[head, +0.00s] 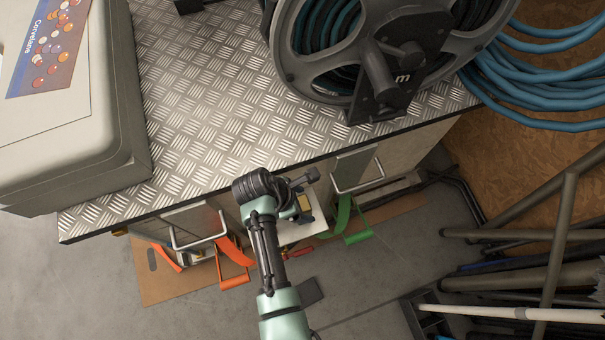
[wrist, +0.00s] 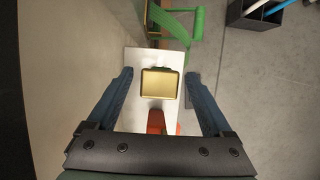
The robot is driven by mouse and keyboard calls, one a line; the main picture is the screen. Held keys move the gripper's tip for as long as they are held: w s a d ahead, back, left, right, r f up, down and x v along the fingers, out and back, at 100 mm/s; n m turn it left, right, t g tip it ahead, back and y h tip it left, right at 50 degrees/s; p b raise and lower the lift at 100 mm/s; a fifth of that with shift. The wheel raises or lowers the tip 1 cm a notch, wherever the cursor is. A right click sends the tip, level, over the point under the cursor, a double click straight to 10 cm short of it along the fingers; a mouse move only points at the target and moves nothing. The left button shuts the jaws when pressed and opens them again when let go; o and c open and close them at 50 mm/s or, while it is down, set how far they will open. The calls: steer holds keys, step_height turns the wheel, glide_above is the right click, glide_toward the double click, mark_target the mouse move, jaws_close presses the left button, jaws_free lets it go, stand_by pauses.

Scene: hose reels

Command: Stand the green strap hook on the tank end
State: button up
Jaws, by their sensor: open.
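The green strap hook (head: 357,237) is a bent green handle on a green strap, low by the bench front in the head view. Part of it shows at the top of the wrist view (wrist: 180,22), beyond my fingertips and apart from them. My gripper (wrist: 159,73) is open, its two blue-grey fingers apart. A gold block with a dark rim (wrist: 160,84) lies in view between the fingers; I cannot tell whether it is within their reach. A white plate (wrist: 136,62) is under it. I cannot tell which thing is the tank end.
An orange strap with a handle (head: 235,281) lies to the left. The tread-plate bench (head: 200,110) holds a hose reel (head: 300,50) and a grey case (head: 75,150). Metal pull handles (head: 358,190) jut from its front. Dark pipes (head: 560,235) lie at right.

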steer(key=p+v, duration=0.3)
steer(key=v, duration=0.9)
